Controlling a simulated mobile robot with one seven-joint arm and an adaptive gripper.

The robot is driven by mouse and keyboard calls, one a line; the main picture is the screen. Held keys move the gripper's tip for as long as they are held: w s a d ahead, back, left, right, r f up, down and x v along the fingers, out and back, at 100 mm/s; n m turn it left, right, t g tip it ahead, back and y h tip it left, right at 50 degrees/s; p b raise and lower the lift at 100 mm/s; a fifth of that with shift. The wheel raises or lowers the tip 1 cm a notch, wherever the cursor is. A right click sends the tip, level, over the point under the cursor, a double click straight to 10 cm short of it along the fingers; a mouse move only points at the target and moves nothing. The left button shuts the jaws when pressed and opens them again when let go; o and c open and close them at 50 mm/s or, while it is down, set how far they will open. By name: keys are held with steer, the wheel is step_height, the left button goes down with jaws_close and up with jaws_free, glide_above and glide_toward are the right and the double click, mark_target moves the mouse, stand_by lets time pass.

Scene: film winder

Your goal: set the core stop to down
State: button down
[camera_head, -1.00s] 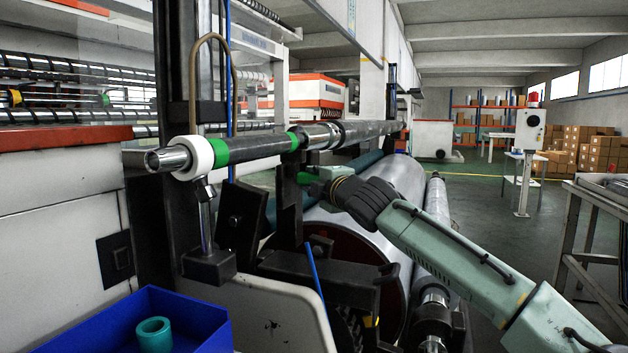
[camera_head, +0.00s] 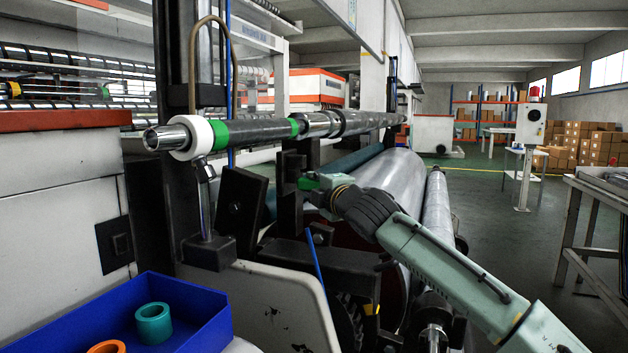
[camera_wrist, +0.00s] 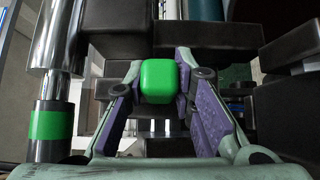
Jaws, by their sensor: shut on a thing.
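A rounded green block (camera_wrist: 158,82), which I take to be the grip of the core stop, sits between the fingertips of my gripper (camera_wrist: 160,88) in the wrist view. Both purple-padded fingers are shut on it. In the head view a small piece of the green grip (camera_head: 307,183) shows at the tip of my gripper (camera_head: 316,184), beside a dark bracket (camera_head: 291,190). The gripper is below the long winding shaft (camera_head: 258,131), which has green bands and a white collar. The grip's far side and its mounting are hidden.
A large film roll (camera_head: 395,178) lies behind my arm. A blue box (camera_head: 195,322) with a teal ring (camera_head: 154,323) and an orange ring (camera_head: 106,347) stands at the lower left. A dark upright plate (camera_head: 241,205) stands left of the bracket.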

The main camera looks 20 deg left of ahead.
steer(key=shift+f, duration=0.35)
steer(key=c, duration=1.6)
jaws_free()
steer(key=shift+c, duration=0.2)
steer(key=shift+s+d, duration=0.1)
steer(key=shift+d, duration=0.05)
steer(key=v, duration=1.1)
steer(key=shift+s+d, duration=0.25)
steer(key=shift+s, duration=0.05)
